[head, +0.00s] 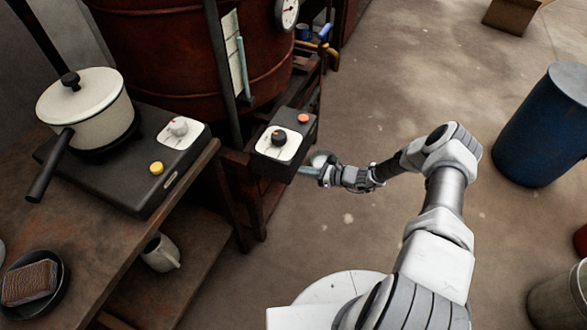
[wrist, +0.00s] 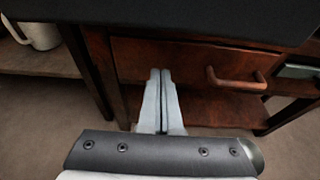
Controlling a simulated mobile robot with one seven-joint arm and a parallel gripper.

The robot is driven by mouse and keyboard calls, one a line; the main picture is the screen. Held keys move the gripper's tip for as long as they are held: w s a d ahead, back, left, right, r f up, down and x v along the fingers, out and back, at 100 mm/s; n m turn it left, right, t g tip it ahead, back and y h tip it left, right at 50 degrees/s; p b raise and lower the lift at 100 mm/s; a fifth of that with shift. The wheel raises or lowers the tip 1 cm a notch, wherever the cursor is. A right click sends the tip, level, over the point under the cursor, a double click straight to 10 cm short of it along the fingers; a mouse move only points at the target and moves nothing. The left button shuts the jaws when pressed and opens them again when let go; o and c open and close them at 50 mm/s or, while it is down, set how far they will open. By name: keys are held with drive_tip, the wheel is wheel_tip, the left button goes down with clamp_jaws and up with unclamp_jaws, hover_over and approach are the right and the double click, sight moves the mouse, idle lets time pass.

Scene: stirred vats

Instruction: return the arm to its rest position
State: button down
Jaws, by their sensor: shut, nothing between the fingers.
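My arm reaches out from the lower right of the head view, bent at the elbow. My gripper (head: 305,170) is at the near lower edge of the dark control box with a black knob (head: 278,138) and an orange button (head: 303,118). In the wrist view my gripper (wrist: 160,73) has its two pale fingers together with nothing between them. The fingers point toward a wooden drawer front (wrist: 190,62) with a curved handle (wrist: 236,78). I cannot tell whether the fingertips touch the box.
A hot plate (head: 140,190) with a lidded pot (head: 95,115) stands on the left table. A mug (head: 160,252) sits on its lower shelf. A large rusty vat (head: 170,60) is behind the box. A blue barrel (head: 545,125) stands at right. The floor between is clear.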

drive_tip(key=p+v, duration=0.2)
drive_tip(key=v, duration=0.7)
drive_tip(key=shift+r, duration=0.15)
drive_tip(key=s+a+r+n+g+h, duration=0.25)
drive_tip(key=r+n, duration=0.45)
drive_tip(key=r, duration=0.8)
drive_tip(key=s+a+r+n+g+h, duration=0.1)
drive_tip(key=s+r+n+g+h, duration=0.5)
drive_tip(key=r, duration=1)
drive_tip(key=s+d+r+n+t+h, duration=0.3)
drive_tip(key=s+r+n+t, duration=0.6)
drive_tip(key=s+r, duration=0.9)
wheel_tip(320, 180, up, 21)
drive_tip(key=a+n+g+h+p, duration=0.1)
drive_tip(key=g+p, duration=0.1)
drive_tip(key=p, duration=2)
drive_tip(key=shift+s+r+n, duration=0.25)
drive_tip(key=shift+s+n, duration=0.15)
drive_tip(key=shift+s, duration=0.05)
drive_tip(key=shift+a, duration=0.1)
